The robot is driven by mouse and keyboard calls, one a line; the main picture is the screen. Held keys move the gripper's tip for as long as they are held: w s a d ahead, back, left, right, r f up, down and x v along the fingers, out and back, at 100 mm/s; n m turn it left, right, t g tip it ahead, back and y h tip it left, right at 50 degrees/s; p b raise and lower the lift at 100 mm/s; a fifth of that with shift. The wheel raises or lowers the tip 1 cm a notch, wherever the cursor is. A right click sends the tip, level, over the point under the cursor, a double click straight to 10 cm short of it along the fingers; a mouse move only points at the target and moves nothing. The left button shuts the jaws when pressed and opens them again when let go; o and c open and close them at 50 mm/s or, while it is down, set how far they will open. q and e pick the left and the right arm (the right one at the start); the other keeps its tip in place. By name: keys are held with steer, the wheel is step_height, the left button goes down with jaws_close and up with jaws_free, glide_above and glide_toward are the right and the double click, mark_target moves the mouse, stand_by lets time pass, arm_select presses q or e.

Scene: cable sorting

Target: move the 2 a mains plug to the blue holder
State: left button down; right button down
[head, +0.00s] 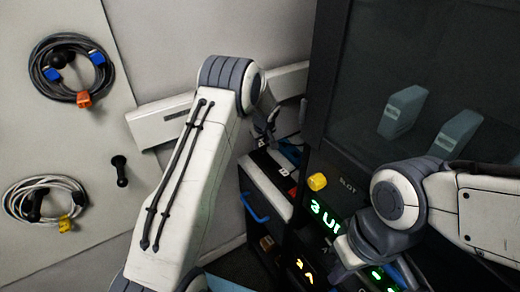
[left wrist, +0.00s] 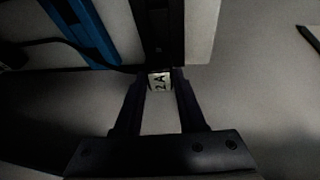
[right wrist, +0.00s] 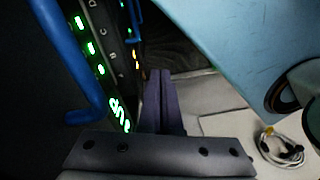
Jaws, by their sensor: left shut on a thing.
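My left gripper (left wrist: 160,84) is shut on a small part with a white label reading "2A" (left wrist: 158,81), which I take as the 2 A mains plug. The rest of the plug is dark and hard to make out. A blue bar (left wrist: 82,32) lies up and left of the fingers, apart from them; I cannot tell whether it is the blue holder. In the head view the left gripper (head: 268,128) is small and partly hidden near the cabinet shelf. My right gripper (right wrist: 160,100) has its fingers together, with nothing visible between them.
A dark cabinet with green lit characters (head: 325,215) and a yellow knob (head: 317,182) stands at centre right. A blue handle (head: 254,208) sticks out below the shelf. Cable coils with blue plugs (head: 72,68) and a yellow tag (head: 45,200) hang on the left panel.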

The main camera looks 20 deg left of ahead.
arm_select(q)
step_height(320, 180, up, 7)
steer(key=shift+r+b, duration=0.2)
steer(key=shift+b, duration=0.25)
steer(key=shift+r, duration=0.65)
step_height(320, 180, up, 3)
steer(key=shift+f+p, duration=0.2)
steer(key=shift+p, duration=0.8)
steer(key=g+y+p, duration=0.1)
steer(key=p, duration=0.2)
glide_above(261, 144)
step_height(261, 144, down, 5)
steer(key=shift+f, duration=0.55)
steer(key=shift+f+b, duration=0.65)
steer(key=shift+f, duration=1.55)
steer(key=shift+f+b, duration=1.3)
steer(key=shift+f, duration=0.1)
